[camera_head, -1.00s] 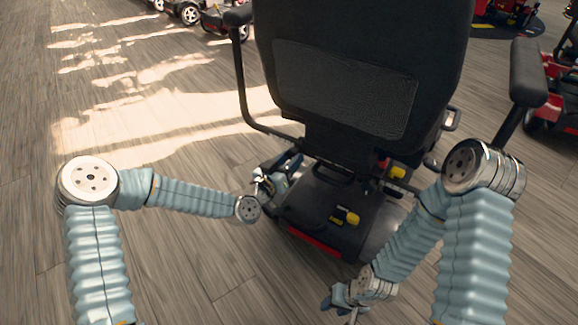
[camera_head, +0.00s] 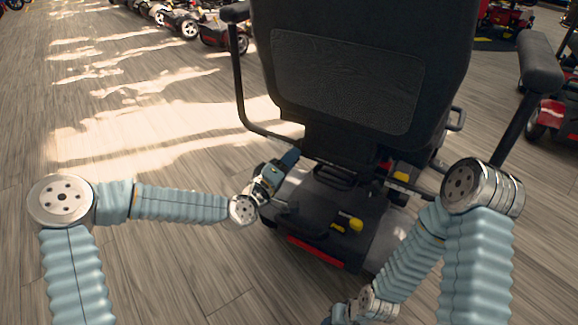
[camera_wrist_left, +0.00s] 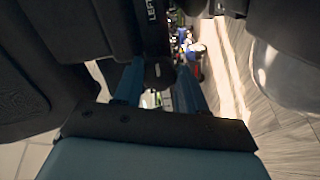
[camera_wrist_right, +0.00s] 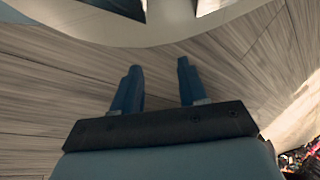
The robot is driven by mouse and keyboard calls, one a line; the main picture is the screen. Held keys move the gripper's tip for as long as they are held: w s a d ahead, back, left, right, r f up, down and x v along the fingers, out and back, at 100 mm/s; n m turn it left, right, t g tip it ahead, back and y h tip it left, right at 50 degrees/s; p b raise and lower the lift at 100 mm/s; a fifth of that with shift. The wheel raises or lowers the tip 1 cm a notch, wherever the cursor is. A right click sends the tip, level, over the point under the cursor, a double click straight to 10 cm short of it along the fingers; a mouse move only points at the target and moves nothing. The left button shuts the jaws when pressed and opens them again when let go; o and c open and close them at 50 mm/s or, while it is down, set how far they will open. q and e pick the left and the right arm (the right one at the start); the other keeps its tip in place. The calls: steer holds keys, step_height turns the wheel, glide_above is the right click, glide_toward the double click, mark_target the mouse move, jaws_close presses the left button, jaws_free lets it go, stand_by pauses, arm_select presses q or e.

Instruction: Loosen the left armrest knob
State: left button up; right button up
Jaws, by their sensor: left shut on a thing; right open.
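The scooter seat (camera_head: 345,85) shows from behind, with the left armrest (camera_head: 236,12) and its black tube (camera_head: 239,75) curving in under the seat. My left gripper (camera_head: 291,158) is beneath the seat's left side, where that tube goes in. In the left wrist view, its blue fingers (camera_wrist_left: 159,85) stand on either side of a dark knob (camera_wrist_left: 158,72) and are shut on it. The knob is hidden in the head view. My right gripper (camera_wrist_right: 158,75) is open and empty; in the head view only its wrist part shows at the bottom edge.
The scooter's rear body (camera_head: 330,225), with a yellow lever (camera_head: 355,224), lies below the seat. The right armrest (camera_head: 541,62) is above my right arm. Other scooters (camera_head: 181,22) stand in a row at the back. The wood floor on the left is clear.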

arm_select(q)
steer(key=shift+n+b, duration=0.85)
steer(key=shift+n, duration=2.35)
steer(key=o, duration=1.1)
steer(key=shift+c, duration=0.2)
steer(key=p+v, duration=0.2)
steer(key=v, duration=1.1)
steer(key=shift+s+a, duration=0.2)
steer(key=shift+s, duration=0.15)
